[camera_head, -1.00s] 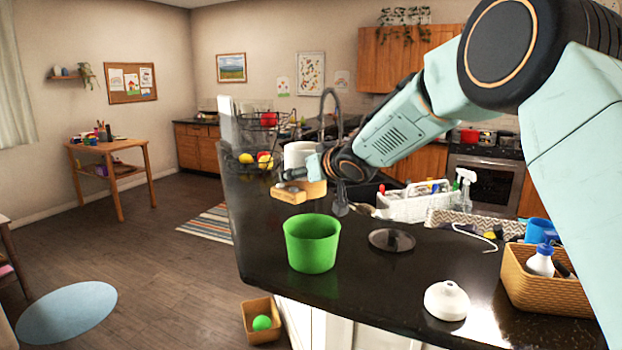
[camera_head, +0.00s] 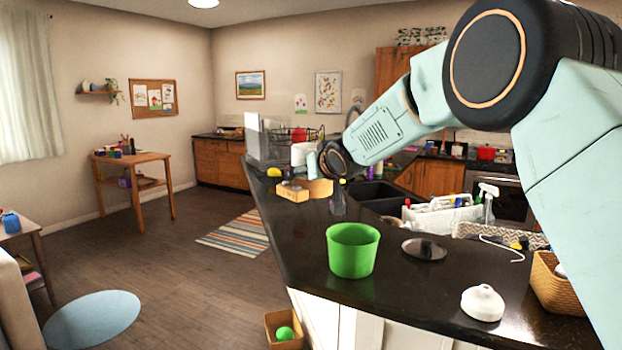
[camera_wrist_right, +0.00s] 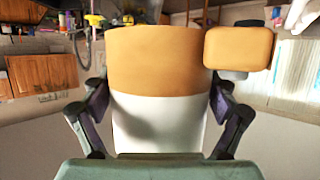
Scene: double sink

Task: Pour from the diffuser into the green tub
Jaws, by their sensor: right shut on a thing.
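The diffuser is white with a broad tan band (camera_wrist_right: 155,70) and fills the middle of the right wrist view. My right gripper (camera_head: 322,170) is shut on it, with fingers on both sides of the white part. In the head view the gripper is over the far part of the counter, and most of the diffuser is hard to separate from things around it. The green tub (camera_head: 352,251) stands upright on the dark counter, nearer and to the right of the gripper. The tub's inner floor is hidden. My left gripper is not in view.
A dark round lid (camera_head: 424,249) and a white dome-shaped piece (camera_head: 483,304) lie on the counter (camera_head: 400,290) right of the tub. A wicker basket (camera_head: 558,288) stands at the right. The sink (camera_head: 378,194) lies behind. The counter's left edge is close to the tub.

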